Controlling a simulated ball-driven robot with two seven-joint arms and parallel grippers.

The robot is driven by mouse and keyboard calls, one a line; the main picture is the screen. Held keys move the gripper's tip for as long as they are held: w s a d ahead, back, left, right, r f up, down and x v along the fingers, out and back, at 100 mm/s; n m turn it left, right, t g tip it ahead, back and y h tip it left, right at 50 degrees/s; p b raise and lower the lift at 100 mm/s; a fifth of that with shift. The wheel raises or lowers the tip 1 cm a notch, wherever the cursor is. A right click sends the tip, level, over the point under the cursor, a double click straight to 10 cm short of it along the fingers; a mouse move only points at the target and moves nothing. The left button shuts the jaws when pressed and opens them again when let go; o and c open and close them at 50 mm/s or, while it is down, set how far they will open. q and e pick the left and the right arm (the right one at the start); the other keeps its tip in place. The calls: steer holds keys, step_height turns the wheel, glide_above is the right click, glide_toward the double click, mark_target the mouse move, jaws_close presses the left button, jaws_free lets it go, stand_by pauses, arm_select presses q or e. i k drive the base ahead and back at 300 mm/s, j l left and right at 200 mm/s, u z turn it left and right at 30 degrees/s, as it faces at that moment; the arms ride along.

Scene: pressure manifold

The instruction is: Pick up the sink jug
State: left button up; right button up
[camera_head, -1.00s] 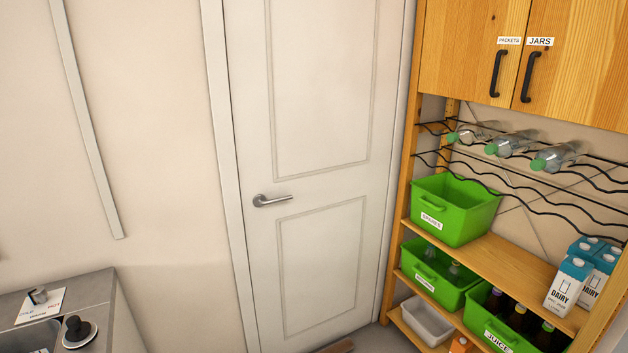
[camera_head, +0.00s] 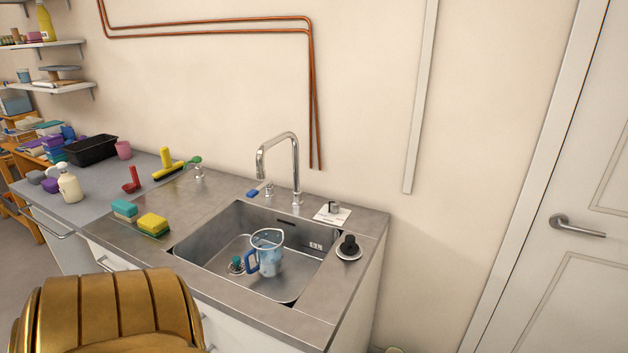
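The sink jug (camera_head: 268,256) is a clear, bluish measuring jug with a blue handle on its left side. It stands upright inside the metal sink basin (camera_head: 213,230), below the tap (camera_head: 295,165). A small green-topped item (camera_head: 237,264) lies in the basin to its left. Neither of my grippers shows in the view, so nothing is seen touching the jug.
A yellow sponge (camera_head: 153,224) and a teal sponge (camera_head: 124,209) lie on the counter left of the sink. A soap bottle (camera_head: 67,184) and a black tray (camera_head: 91,150) stand farther left. A black knob (camera_head: 349,246) sits right of the basin. A gold rounded object (camera_head: 108,315) fills the lower left.

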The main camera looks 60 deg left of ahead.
mark_target(267, 245)
steer(key=u, duration=3.6)
steer(key=z, duration=1.45)
steer(key=i+j, duration=0.3)
steer(key=j, duration=0.15)
steer(key=i+j, duration=0.3)
steer(key=j, duration=0.15)
